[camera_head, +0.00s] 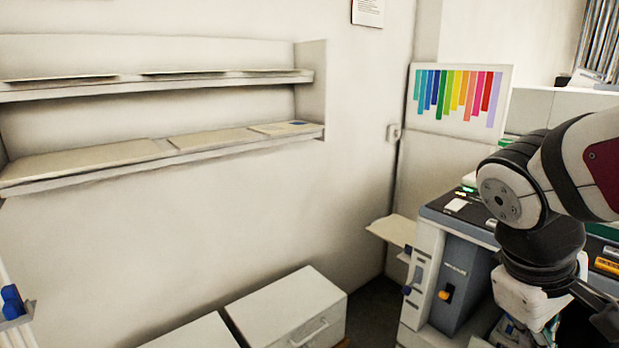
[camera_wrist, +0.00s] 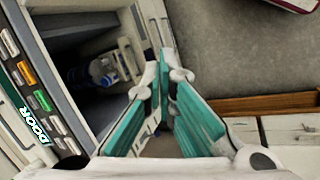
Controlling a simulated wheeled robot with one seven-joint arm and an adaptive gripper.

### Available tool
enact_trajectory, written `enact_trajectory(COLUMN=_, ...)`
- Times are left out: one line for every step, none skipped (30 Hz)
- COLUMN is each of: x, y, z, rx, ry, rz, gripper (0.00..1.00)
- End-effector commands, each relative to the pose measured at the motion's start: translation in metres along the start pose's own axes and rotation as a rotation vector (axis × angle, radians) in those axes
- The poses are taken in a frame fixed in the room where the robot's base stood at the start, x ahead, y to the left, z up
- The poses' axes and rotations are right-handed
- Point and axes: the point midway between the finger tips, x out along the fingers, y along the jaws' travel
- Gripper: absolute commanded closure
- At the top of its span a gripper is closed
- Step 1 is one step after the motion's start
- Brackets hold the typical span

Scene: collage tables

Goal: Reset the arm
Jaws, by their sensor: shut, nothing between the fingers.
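My arm (camera_head: 545,180) is bent at the right side of the head view, in front of a grey and white machine (camera_head: 452,268). In the wrist view my gripper (camera_wrist: 170,75) has two fingers with teal pads. Its tips are close together, and nothing is held between them. The fingers point toward the open dark bay of a machine at the upper left, with a "DOOR" label on its panel (camera_wrist: 36,112). A clear bottle with a blue label (camera_wrist: 104,71) lies in that bay, apart from the fingers.
Two long wall shelves (camera_head: 165,150) with flat sheets run along the left wall. White drawer cabinets (camera_head: 290,305) stand below. A tray (camera_head: 392,231) juts from the machine's left side. A colour chart (camera_head: 460,97) stands behind it. Open wall space lies left of my arm.

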Motion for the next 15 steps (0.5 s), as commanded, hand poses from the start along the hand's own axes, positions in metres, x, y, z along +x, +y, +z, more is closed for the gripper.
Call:
enact_trajectory(x=-0.008, y=-0.012, z=0.014, rx=0.054, ry=0.024, rz=-0.045, gripper=1.00)
enact_trajectory(x=-0.011, y=-0.020, z=0.021, rx=0.082, ry=0.033, rz=-0.073, gripper=1.00)
enact_trajectory(x=-0.015, y=-0.030, z=0.029, rx=0.115, ry=0.045, rz=-0.109, gripper=1.00)
enact_trajectory(x=-0.018, y=-0.037, z=0.035, rx=0.138, ry=0.054, rz=-0.134, gripper=1.00)
enact_trajectory(x=-0.021, y=-0.045, z=0.040, rx=0.158, ry=0.061, rz=-0.158, gripper=1.00)
enact_trajectory(x=-0.024, y=-0.053, z=0.046, rx=0.183, ry=0.072, rz=-0.188, gripper=1.00)
enact_trajectory(x=-0.027, y=-0.059, z=0.050, rx=0.200, ry=0.080, rz=-0.209, gripper=1.00)
enact_trajectory(x=-0.029, y=-0.065, z=0.054, rx=0.216, ry=0.086, rz=-0.228, gripper=1.00)
enact_trajectory(x=-0.032, y=-0.073, z=0.058, rx=0.234, ry=0.094, rz=-0.254, gripper=1.00)
enact_trajectory(x=-0.034, y=-0.078, z=0.061, rx=0.247, ry=0.101, rz=-0.272, gripper=1.00)
enact_trajectory(x=-0.035, y=-0.083, z=0.064, rx=0.259, ry=0.109, rz=-0.290, gripper=1.00)
enact_trajectory(x=-0.038, y=-0.090, z=0.068, rx=0.274, ry=0.117, rz=-0.313, gripper=1.00)
enact_trajectory(x=-0.039, y=-0.095, z=0.071, rx=0.284, ry=0.122, rz=-0.329, gripper=1.00)
enact_trajectory(x=-0.041, y=-0.100, z=0.073, rx=0.295, ry=0.129, rz=-0.345, gripper=1.00)
enact_trajectory(x=-0.044, y=-0.106, z=0.076, rx=0.309, ry=0.138, rz=-0.367, gripper=1.00)
